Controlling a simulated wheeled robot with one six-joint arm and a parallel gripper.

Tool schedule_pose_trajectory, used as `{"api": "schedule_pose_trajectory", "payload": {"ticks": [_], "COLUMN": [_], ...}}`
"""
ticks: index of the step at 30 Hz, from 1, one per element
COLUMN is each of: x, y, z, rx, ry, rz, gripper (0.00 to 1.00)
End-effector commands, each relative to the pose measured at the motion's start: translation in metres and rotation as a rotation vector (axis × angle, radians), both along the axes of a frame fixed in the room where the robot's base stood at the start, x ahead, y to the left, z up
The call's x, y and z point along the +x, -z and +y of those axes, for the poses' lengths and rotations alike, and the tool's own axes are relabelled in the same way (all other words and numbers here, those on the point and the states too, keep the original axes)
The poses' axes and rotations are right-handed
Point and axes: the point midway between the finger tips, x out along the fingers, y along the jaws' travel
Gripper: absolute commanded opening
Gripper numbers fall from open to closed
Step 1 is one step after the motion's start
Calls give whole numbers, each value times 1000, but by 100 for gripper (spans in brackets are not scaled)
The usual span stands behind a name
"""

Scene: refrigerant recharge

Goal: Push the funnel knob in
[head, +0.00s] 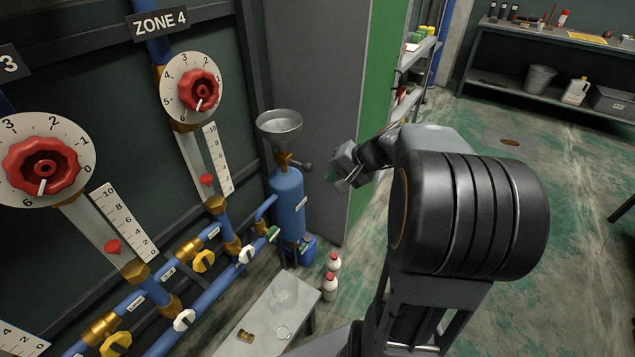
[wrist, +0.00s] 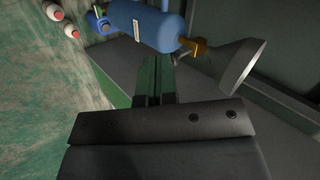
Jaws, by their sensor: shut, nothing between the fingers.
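The metal funnel (head: 280,122) sits upright on a brass fitting (head: 284,159) on top of a blue tank (head: 287,205). The small dark funnel knob (head: 308,167) sticks out to the right of the fitting on a short stem. My gripper (head: 336,182) is to the right of the knob and apart from it, shut and empty. In the wrist view the shut fingers (wrist: 153,78) point toward the tank (wrist: 150,22), with the brass fitting (wrist: 192,46) and funnel (wrist: 232,72) to their right. I cannot make out the knob clearly there.
A grey cabinet (head: 325,75) stands close behind the tank and my gripper. Red-handled dials (head: 203,91) and blue pipes fill the left wall. A low table (head: 259,322) and white bottles (head: 330,288) stand below. Open floor lies to the right.

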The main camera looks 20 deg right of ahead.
Motion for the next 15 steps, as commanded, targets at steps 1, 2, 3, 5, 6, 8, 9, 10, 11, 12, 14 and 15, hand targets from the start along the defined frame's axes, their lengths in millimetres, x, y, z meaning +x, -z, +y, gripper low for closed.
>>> {"api": "schedule_pose_trajectory", "payload": {"ticks": [1,2,3,5,6,8,9,10,11,12,14,15], "x": [10,15,21,26,29,32,33,33,33,34,34,34], "y": [19,22,25,28,30,30,30,30,30,29,29,29], "z": [-23,-34,-47,-63,-71,-80,-84,-85,-86,-86,-86,-86], "rx": [56,84,114,148,165,182,189,193,195,195,196,195], "ry": [67,97,134,179,201,223,232,237,239,240,239,239], "rz": [-27,-46,-69,-100,-115,-134,-142,-144,-147,-148,-147,-148], "gripper": [0,0,0,0,0,0,0,0,0,0,0,0]}}
